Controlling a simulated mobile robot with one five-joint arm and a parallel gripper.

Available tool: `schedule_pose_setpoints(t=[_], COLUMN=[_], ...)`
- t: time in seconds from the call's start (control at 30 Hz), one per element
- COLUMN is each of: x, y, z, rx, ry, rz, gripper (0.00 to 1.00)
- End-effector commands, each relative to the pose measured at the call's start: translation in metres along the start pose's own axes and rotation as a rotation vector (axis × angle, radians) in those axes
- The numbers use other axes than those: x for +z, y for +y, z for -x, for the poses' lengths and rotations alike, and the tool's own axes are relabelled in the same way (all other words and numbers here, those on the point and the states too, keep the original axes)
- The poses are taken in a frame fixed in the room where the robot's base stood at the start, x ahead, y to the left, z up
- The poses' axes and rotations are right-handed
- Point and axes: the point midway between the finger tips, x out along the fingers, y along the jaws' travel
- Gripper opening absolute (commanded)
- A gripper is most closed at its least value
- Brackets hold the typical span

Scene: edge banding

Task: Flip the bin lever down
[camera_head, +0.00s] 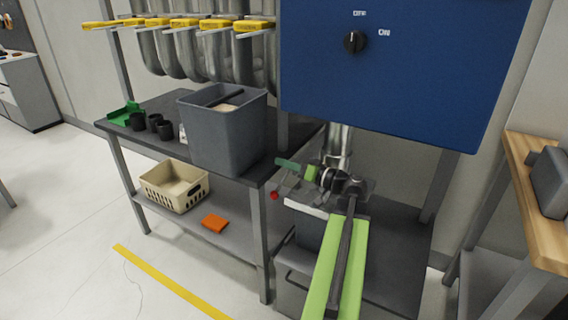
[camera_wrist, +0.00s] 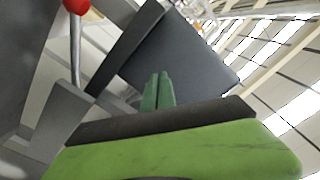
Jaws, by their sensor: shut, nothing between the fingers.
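The bin lever shows as a red ball knob (camera_head: 274,195) on a thin rod, beside the grey bin (camera_head: 309,232) under the blue cabinet. In the wrist view the red knob (camera_wrist: 76,5) is at the top left, cut by the frame edge, with its metal rod running down below it. My gripper (camera_head: 287,164) has green fingers and is shut and empty. It is above the knob and slightly to its right in the head view, apart from it. In the wrist view the closed fingertips (camera_wrist: 158,88) are right of the lever. The lever's pivot is not clear.
A dark workbench (camera_head: 163,105) on the left holds a grey tub (camera_head: 222,140) close to my gripper. The blue cabinet (camera_head: 400,75) hangs above my arm. A beige basket (camera_head: 174,187) and orange item (camera_head: 215,223) lie on the lower shelf. A wooden-topped bench (camera_head: 535,190) is at right.

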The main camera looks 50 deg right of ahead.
Motion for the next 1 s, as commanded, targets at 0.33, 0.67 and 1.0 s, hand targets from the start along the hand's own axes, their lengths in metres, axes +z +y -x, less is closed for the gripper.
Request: schedule_pose_setpoints(t=[0.33,0.67,1.0], x=[-0.018,-0.018,-0.018], y=[-0.023,-0.023,-0.024], z=[0.053,0.098,0.1], rx=[0.0,-0.006,-0.008], ry=[0.0,-0.004,-0.005], rz=[0.0,0.0,0.0], gripper=[0.0,0.0,0.0])
